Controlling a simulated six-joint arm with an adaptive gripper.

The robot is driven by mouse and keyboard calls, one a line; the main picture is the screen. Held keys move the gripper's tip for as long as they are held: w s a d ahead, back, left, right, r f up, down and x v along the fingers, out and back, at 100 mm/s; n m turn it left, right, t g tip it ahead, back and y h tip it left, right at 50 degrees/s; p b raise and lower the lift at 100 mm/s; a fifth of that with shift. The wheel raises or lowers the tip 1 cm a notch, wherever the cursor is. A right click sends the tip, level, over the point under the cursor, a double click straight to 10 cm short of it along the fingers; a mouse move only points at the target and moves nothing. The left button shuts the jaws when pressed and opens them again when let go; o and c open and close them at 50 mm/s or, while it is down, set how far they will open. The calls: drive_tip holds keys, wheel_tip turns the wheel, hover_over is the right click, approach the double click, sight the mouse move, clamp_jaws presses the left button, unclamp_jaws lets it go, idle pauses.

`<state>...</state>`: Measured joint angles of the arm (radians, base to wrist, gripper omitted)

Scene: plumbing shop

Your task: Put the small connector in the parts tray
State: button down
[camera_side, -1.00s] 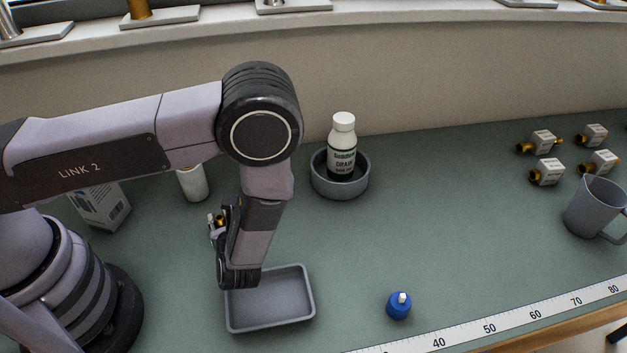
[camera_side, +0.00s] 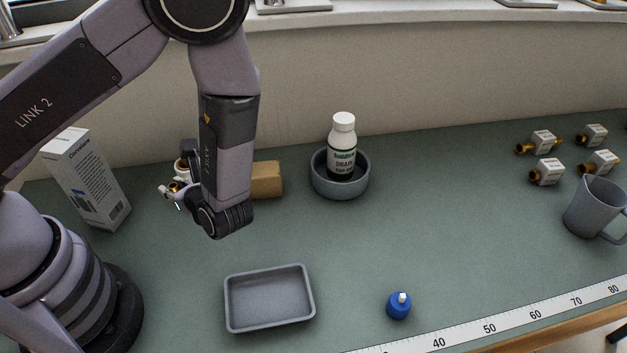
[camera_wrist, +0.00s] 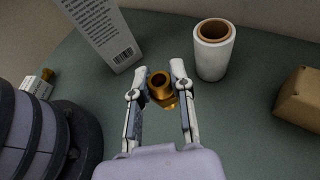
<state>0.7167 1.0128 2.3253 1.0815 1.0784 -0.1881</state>
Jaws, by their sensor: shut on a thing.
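My gripper (camera_wrist: 159,78) is shut on a small brass connector (camera_wrist: 160,88), which sits between its fingertips with its round open end facing the camera. In the side view the gripper (camera_side: 171,194) is at the left, in front of the white roll, with a bit of brass (camera_side: 176,187) showing at its tips. The parts tray (camera_side: 270,327), grey and rectangular, lies empty on the bench, to the right of the gripper and nearer the front edge. The tray is outside the wrist view.
A white roll (camera_wrist: 211,60), a printed carton (camera_side: 85,178) and a brown block (camera_side: 267,180) stand close around the gripper. A bottle (camera_side: 342,147) stands in a round bowl (camera_side: 340,189). A blue item (camera_side: 398,307) is right of the tray. Several labelled fittings (camera_side: 547,172) and a mug (camera_side: 594,209) are far right.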

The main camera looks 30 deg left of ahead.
drive_tip(key=s+n+g+h, duration=0.1)
drive_tip(key=s+n+g, duration=0.6)
drive_tip(key=s+g, duration=0.15)
drive_tip(key=s+d+n+g+h, duration=0.6)
drive_tip(key=s+d+n+h, duration=0.1)
drive_tip(key=n+h, duration=0.15)
drive_tip(key=n+t+h, duration=0.6)
drive_tip(key=n+h, duration=1)
hover_over(279, 321)
drive_tip(key=w+a, duration=0.3)
drive_tip(key=a, duration=0.1)
drive_tip(key=shift+y, duration=0.25)
wheel_tip(279, 321, down, 6)
drive_tip(key=shift+s+a, duration=0.15)
drive_tip(key=shift+f, duration=2.25)
